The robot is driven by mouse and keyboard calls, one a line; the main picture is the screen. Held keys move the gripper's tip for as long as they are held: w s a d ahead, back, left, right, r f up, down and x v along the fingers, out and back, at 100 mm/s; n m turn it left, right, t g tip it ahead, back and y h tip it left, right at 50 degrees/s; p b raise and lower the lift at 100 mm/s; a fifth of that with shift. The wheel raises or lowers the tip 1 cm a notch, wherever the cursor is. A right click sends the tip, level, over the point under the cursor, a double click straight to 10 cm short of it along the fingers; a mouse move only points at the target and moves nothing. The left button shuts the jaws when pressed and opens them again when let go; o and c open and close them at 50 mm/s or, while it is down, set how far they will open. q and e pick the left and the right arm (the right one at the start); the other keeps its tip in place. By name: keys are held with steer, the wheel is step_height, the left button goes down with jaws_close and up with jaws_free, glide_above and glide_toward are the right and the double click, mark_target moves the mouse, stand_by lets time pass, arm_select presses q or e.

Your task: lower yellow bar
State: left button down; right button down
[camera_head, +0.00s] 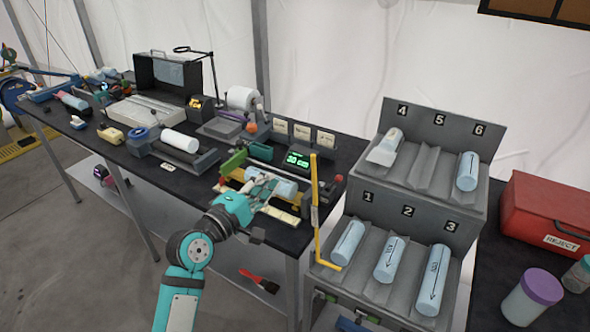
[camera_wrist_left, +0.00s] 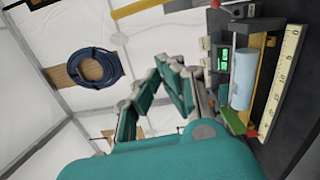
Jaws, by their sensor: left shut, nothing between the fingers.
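A yellow bar (camera_head: 315,207) stands upright at the left side of the sample rack, with a short bent foot at its lower end. Another yellow strip (camera_head: 233,184) shows on the measuring station, partly hidden by my arm. A pale blue roll (camera_head: 285,187) lies in that station; it also shows in the wrist view (camera_wrist_left: 243,85). My left gripper (camera_head: 268,188) is over the station's front, left of the upright bar and apart from it. It is shut and empty; its teal fingers show in the wrist view (camera_wrist_left: 175,82). My right gripper is not in view.
The grey rack (camera_head: 425,218) holds several pale blue rolls in numbered slots. A green-lit display (camera_head: 297,159) stands behind the station. A red reject box (camera_head: 546,218) and a purple-lidded jar (camera_head: 532,298) are at the right. Tools crowd the bench at the left.

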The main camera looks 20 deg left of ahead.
arm_select(q)
steer(key=w+d+p, duration=0.3)
steer(key=w+d, duration=0.1)
steer(key=d, duration=0.1)
steer(key=shift+w+d, duration=0.2)
steer(key=shift+r, duration=0.1)
